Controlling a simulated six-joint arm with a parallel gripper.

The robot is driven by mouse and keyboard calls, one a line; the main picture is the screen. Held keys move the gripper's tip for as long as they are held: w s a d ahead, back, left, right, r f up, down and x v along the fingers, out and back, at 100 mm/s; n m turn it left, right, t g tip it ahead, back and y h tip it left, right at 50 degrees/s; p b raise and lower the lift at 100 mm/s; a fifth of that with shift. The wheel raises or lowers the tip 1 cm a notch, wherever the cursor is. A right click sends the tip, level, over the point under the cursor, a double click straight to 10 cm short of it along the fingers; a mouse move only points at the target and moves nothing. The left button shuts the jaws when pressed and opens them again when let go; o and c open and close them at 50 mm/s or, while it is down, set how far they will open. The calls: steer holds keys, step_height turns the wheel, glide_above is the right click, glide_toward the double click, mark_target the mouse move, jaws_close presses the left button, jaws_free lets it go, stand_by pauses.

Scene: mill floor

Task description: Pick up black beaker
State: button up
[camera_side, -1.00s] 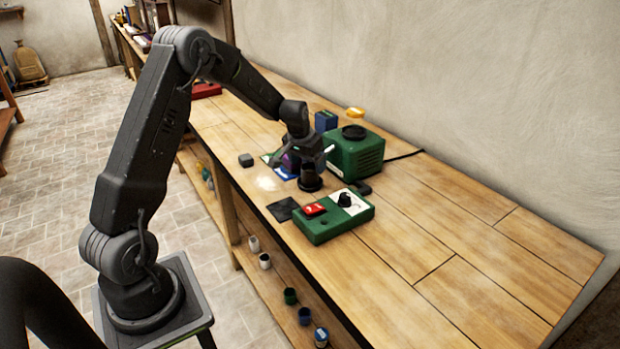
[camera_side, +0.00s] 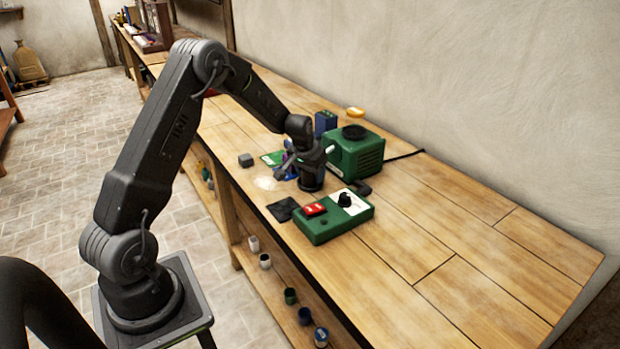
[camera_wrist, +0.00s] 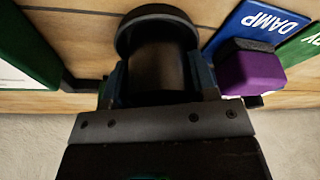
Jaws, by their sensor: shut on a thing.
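The black beaker (camera_side: 311,180) stands on the wooden bench, in front of the green machine. In the wrist view the beaker (camera_wrist: 157,65) is a dark cylinder with a wide round rim or base, lying between the jaws. My gripper (camera_side: 309,165) is lowered over it from above and is shut on it. In the wrist view my gripper (camera_wrist: 158,88) hides part of the beaker's body. In the side view the beaker's lower part shows below the jaws, at the bench top; I cannot tell whether it is clear of the wood.
The green machine (camera_side: 355,155) stands close behind. A purple block (camera_wrist: 252,70) and a blue DAMP card (camera_wrist: 250,25) are beside the beaker. A grey cube (camera_side: 246,160) lies left. The bench's right side is clear.

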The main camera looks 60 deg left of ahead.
steer(key=shift+c, duration=1.4)
